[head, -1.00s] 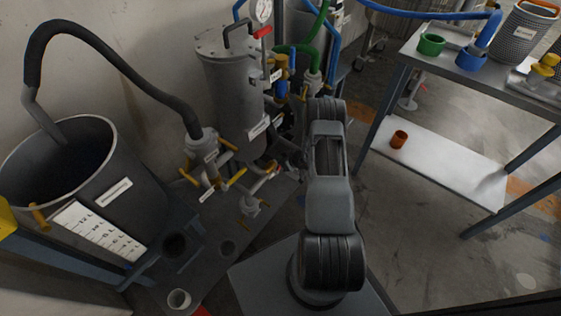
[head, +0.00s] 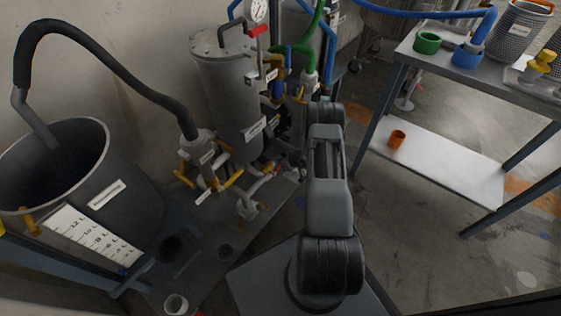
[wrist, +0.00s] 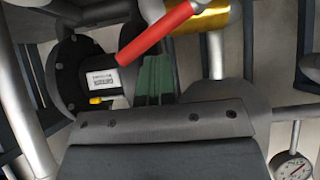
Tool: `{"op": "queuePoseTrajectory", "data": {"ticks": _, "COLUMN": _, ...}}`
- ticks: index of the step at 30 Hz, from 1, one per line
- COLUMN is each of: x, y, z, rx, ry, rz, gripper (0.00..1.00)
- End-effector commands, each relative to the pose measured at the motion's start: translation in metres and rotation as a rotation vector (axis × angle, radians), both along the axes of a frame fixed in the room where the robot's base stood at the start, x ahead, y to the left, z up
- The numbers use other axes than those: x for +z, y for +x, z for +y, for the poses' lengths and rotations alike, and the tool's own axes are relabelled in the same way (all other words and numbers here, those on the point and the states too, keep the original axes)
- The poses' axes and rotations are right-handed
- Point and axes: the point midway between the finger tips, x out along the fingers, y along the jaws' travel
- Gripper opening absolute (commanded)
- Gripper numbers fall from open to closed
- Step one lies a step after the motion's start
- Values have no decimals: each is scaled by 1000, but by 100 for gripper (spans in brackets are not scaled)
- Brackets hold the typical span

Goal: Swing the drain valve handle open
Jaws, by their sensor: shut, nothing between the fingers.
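A red lever (wrist: 155,33) runs diagonally across the top of the wrist view, beside a yellow-gold cylindrical fitting (wrist: 205,17). I cannot tell for certain that it is the drain valve handle. My gripper (wrist: 156,66) has dark green fingers, shut and empty, with their tips just below the lever in the picture; I cannot tell whether they touch it. In the head view my arm hides the gripper. A cluster of valves with yellow handles (head: 231,180) stands at the foot of the grey vessel (head: 228,90).
A black flanged body with a white label (wrist: 103,80) is left of the fingers. A pressure gauge (wrist: 293,168) is at lower right. In the head view, a grey tub (head: 120,200) with a black hose (head: 110,65) stands left, and a metal table (head: 480,75) stands right.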

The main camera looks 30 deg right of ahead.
Motion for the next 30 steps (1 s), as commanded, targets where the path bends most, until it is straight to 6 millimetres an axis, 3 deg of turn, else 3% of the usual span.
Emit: {"op": "queuePoseTrajectory", "data": {"ticks": 30, "x": -24, "y": 9, "z": -19, "rx": 0, "ry": -1, "rz": -1, "gripper": 0}}
